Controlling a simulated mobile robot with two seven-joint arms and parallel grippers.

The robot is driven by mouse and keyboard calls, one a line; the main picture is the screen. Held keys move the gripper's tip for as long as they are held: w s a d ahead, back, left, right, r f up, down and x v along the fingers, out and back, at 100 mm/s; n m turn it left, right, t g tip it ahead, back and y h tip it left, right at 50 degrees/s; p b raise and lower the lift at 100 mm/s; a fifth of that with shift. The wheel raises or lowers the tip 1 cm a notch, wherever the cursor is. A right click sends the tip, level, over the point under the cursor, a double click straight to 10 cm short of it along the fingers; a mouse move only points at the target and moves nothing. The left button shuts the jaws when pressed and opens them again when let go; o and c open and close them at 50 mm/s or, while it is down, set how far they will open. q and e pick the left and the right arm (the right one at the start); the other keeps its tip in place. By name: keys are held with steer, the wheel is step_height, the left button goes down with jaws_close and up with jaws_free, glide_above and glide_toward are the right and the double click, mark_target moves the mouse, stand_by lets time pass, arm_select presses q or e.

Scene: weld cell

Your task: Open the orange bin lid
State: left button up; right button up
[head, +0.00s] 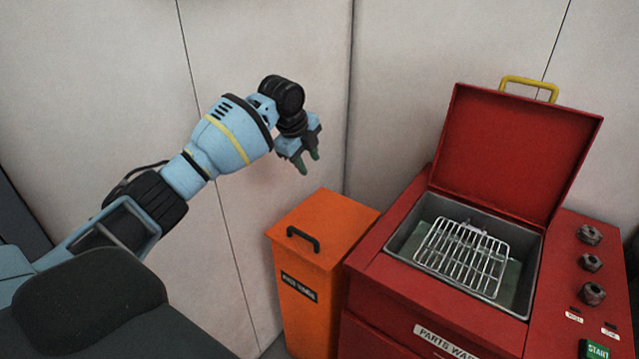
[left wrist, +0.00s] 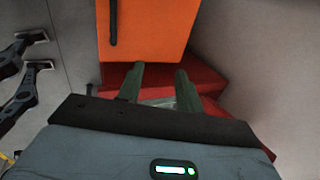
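The orange bin (head: 305,280) stands against the wall, left of the red parts washer. Its lid (head: 322,226) is shut and has a black bar handle (head: 303,238) near its left edge. My left gripper (head: 309,167) is above and behind the lid in the head view, apart from it, with its fingers parted and nothing between them. In the left wrist view the two green fingers (left wrist: 160,82) are spread, with the orange lid (left wrist: 155,30) and its black handle (left wrist: 113,22) beyond them. My right gripper is in neither view.
The red parts washer (head: 395,290) stands close against the bin's right side. Its lid (head: 512,150) is raised and a wire basket (head: 462,257) sits in its basin. A pale wall (head: 265,60) runs behind. The space above the orange lid is clear.

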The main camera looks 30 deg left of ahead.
arm_select(q)
steer(key=x, duration=0.8)
steer(key=shift+b, duration=0.4)
jaws_close()
steer(key=shift+a, duration=0.1)
stand_by(0.6)
stand_by(0.4)
jaws_free()
